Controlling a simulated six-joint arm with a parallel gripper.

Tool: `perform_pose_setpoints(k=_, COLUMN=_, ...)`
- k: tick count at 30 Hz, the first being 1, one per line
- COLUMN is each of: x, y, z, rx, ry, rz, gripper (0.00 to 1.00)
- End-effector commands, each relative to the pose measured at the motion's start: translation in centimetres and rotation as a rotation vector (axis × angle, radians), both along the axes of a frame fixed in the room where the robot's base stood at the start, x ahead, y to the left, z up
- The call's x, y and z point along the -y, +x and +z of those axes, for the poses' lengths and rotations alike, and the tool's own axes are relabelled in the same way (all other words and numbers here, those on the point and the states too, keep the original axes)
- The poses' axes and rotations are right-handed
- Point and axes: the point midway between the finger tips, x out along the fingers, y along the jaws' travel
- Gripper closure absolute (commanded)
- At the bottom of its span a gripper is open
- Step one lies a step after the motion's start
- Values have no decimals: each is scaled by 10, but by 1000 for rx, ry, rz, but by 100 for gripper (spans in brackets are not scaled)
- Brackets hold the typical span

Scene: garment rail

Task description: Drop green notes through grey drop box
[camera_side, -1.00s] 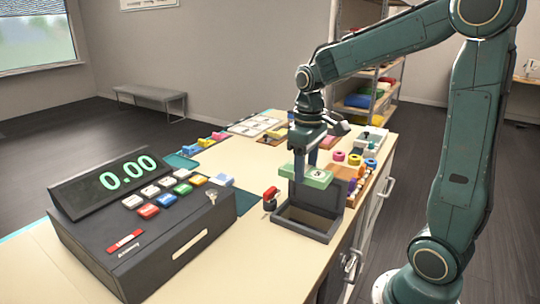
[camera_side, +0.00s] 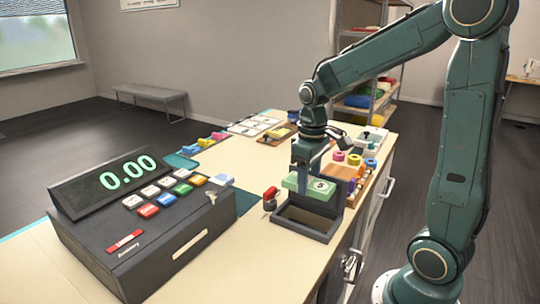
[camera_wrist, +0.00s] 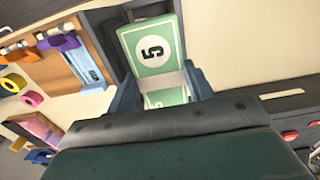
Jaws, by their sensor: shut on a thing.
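The green notes (camera_side: 316,188), a flat bundle marked with a 5, are held by my gripper (camera_side: 305,180). The gripper is shut on the bundle. In the wrist view the notes (camera_wrist: 152,48) show between the two fingers, and a second green piece (camera_wrist: 166,97) shows nearer the palm. The grey drop box (camera_side: 304,231) stands on the counter with its lid raised at the back and its top open. The notes are above the rear part of the opening, in front of the lid. How far above the rim they are is hard to tell.
A till (camera_side: 150,230) reading 0.00 stands to the left. A small red item (camera_side: 270,198) lies beside the box. A wooden tray with coloured rolls (camera_side: 355,172) sits behind it at right. Bare counter (camera_side: 250,255) lies between till and box.

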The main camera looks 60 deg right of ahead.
Motion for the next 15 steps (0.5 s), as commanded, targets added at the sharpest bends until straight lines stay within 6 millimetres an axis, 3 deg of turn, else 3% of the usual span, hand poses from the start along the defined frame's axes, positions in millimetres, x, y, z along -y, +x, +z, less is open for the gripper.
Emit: perform_pose_setpoints(k=15, x=0, y=0, z=-37, rx=-3, ry=1, rz=0, gripper=71)
